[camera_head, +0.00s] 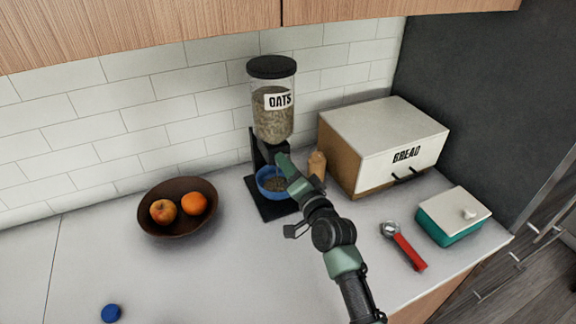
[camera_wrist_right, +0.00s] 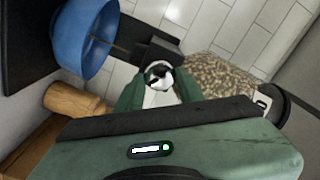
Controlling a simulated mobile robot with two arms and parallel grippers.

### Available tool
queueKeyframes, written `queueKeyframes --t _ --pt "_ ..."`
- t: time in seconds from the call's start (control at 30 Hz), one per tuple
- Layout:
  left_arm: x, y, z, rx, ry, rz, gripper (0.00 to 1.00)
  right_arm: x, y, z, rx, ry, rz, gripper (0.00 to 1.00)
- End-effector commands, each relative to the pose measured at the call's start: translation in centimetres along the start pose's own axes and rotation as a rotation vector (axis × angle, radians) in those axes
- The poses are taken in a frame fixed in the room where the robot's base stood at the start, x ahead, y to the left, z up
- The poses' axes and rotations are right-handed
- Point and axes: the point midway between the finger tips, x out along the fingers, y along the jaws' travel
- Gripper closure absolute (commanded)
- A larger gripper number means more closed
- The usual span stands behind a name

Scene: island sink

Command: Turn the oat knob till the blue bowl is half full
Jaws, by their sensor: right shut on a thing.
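The oat dispenser (camera_head: 273,112) stands against the tiled wall, with a black lid, a clear hopper of oats and an OATS label. The blue bowl (camera_head: 263,184) sits on its black base under the outlet, with some oats showing inside; my right gripper partly covers it. My right gripper (camera_head: 284,160) is at the dispenser's front, shut on the oat knob. In the right wrist view the pale knob (camera_wrist_right: 158,77) sits between the green fingers, and the bowl (camera_wrist_right: 84,35) is at upper left. My left gripper is not in view.
A brown fruit bowl (camera_head: 160,228) stands left of the dispenser. A wooden shaker (camera_head: 317,164) and a bread box (camera_head: 375,135) are close on the right. A red-handled tool (camera_head: 406,248), a teal butter dish (camera_head: 449,231) and a blue cap (camera_head: 111,313) lie nearer the front.

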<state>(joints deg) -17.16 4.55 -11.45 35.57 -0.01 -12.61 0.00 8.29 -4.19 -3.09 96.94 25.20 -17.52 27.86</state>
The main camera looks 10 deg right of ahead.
Motion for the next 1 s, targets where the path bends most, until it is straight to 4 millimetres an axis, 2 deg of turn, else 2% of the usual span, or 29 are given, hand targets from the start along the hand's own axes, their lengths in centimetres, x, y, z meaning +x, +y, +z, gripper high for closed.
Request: queueKeyframes --t 0.23,0.27,0.3,0.33,0.7,1.0 --pt "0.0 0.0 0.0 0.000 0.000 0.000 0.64 0.0 0.0 0.0 -0.001 0.001 0.000 1.00" --pt "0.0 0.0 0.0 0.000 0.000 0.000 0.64 0.0 0.0 0.0 -0.001 0.001 0.000 0.54" --pt "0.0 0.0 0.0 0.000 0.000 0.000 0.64 0.0 0.0 0.0 -0.001 0.001 0.000 0.43" --pt "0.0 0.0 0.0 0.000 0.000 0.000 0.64 0.0 0.0 0.0 -0.001 0.001 0.000 0.41" --pt "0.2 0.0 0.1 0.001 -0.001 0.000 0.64 -0.5 0.1 0.1 -0.001 0.000 0.001 0.41" --pt "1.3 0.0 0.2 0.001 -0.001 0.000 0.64 -5.0 0.3 0.1 -0.001 0.001 0.001 0.41"
